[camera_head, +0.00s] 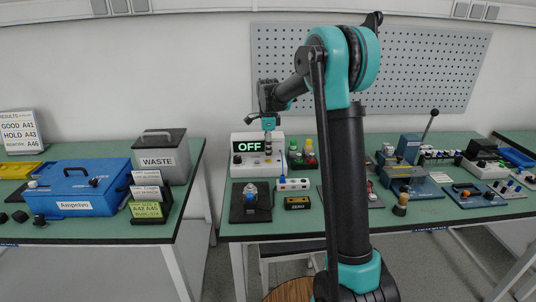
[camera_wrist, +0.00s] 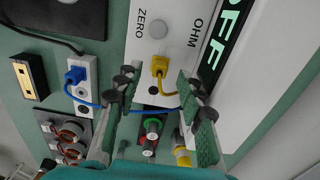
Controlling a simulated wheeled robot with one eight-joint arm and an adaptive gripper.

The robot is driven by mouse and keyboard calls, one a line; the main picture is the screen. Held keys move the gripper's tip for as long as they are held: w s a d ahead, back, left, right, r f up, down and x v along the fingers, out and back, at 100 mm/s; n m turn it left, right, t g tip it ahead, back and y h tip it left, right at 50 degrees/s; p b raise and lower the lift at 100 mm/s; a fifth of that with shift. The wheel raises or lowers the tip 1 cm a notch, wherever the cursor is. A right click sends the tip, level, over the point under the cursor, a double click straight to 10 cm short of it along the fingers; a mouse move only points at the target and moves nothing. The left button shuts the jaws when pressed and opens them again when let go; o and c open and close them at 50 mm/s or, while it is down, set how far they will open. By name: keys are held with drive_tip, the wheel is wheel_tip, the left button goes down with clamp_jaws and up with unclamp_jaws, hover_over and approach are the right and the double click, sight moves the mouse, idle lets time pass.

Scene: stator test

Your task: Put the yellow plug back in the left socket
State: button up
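The yellow plug (camera_wrist: 160,66) is at the white tester's panel (camera_wrist: 177,30) in the wrist view, below the OHM label. I cannot tell whether it is seated. A dark round socket (camera_wrist: 153,90) shows just below it in the picture. My gripper (camera_wrist: 157,88) is open, its two fingers on either side of the plug's line, with a visible gap to each. In the head view my gripper (camera_head: 269,122) hangs above the white tester (camera_head: 241,170) with its green OFF display, and the yellow plug cannot be made out.
A blue plug (camera_wrist: 75,75) sits in a white socket block (camera_wrist: 86,63); its blue cable crosses below the yellow plug. Red and green capped items (camera_head: 309,150) stand right of the tester.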

wheel_tip(320, 180, up, 10)
idle(0.4)
idle(1.7)
